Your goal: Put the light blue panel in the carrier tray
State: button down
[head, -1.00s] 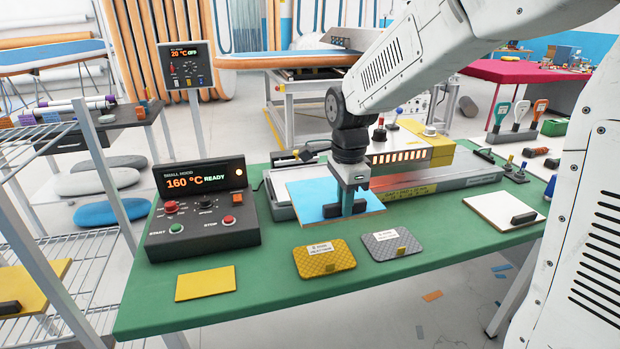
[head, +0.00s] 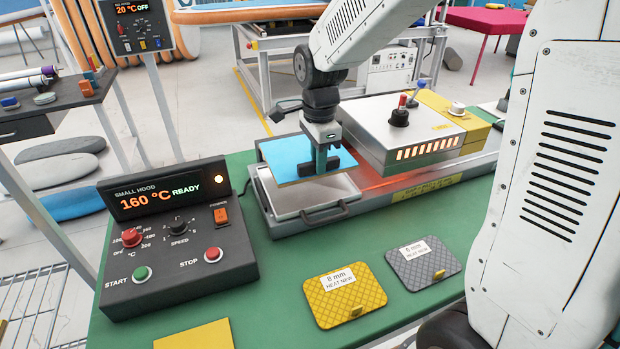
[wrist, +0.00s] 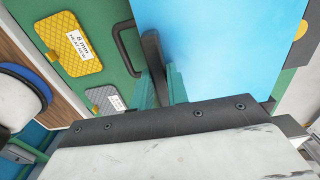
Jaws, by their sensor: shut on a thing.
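The light blue panel (head: 295,156) is a thin sheet with a brown edge, held about level. My gripper (head: 319,164) is shut on the dark handle block on its near side. In the head view the panel is above the carrier tray (head: 317,193), a pale metal tray with a dark front handle at the left end of the small heater. The panel hides the tray's back part, and I cannot tell whether they touch. In the wrist view the panel (wrist: 210,45) fills the upper right, and the tray's handle (wrist: 124,45) shows beside it.
The heater hood (head: 400,135) glows orange just right of the tray. The control box (head: 172,240) reads 160 °C READY at left. A yellow 8 mm pad (head: 344,302) and a grey 6 mm pad (head: 424,262) lie in front on the green table. A yellow sheet (head: 195,336) lies at the front.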

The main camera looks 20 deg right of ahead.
notch_tip(320, 180, down, 4)
jog(key=shift+a+r, duration=0.15)
jog(key=shift+f, duration=1.85)
jog(key=shift+f, duration=0.15)
jog(key=c, duration=1.4)
grip_release()
jog(key=shift+o, duration=0.2)
